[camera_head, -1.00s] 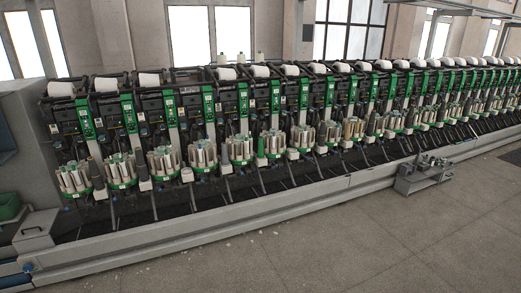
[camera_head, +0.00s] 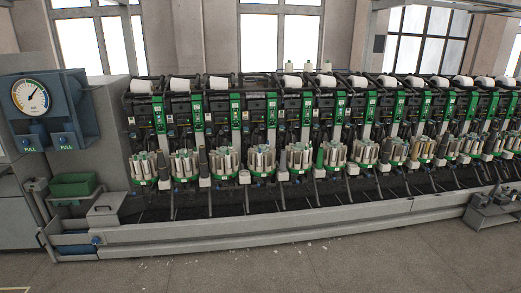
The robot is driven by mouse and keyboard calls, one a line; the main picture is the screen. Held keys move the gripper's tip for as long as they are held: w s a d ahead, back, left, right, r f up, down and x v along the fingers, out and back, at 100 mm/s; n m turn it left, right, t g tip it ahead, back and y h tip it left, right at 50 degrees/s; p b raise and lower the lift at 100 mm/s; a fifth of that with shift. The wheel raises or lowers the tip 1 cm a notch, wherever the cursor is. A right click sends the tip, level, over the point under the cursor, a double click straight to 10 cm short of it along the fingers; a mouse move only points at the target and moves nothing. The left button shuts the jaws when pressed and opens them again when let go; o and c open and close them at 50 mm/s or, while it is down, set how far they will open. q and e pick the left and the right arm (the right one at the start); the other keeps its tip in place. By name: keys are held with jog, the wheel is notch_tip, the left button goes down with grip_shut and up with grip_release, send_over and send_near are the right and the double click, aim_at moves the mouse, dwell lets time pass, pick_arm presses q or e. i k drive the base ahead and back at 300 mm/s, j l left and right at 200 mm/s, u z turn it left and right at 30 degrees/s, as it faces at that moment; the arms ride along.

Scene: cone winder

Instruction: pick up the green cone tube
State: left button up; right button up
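The green cone tube (camera_head: 320,159) is a small, dark green, narrow shape standing upright on the front of the cone winder (camera_head: 300,212), a little right of the picture's middle. It stands between two round holders filled with pale tubes, one on its left (camera_head: 299,158) and one on its right (camera_head: 333,154). It is far off and small, so its base is hard to make out. Neither of my grippers is in view.
A low grey rail runs along the machine's front. A pressure gauge (camera_head: 31,96) and a green bin (camera_head: 73,184) are at the left end. A grey cart (camera_head: 492,212) stands at the right. The floor (camera_head: 300,265) in front is mostly clear, with small white scraps.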

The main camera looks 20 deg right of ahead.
aim_at(318, 165)
jog(key=i+l+z, duration=0.3)
jog(key=i, duration=0.15)
jog(key=i+l+z, duration=0.15)
jog(key=i+z, duration=0.15)
jog(key=i, duration=0.2)
jog(key=i+z, duration=0.3)
jog(key=i, duration=0.2)
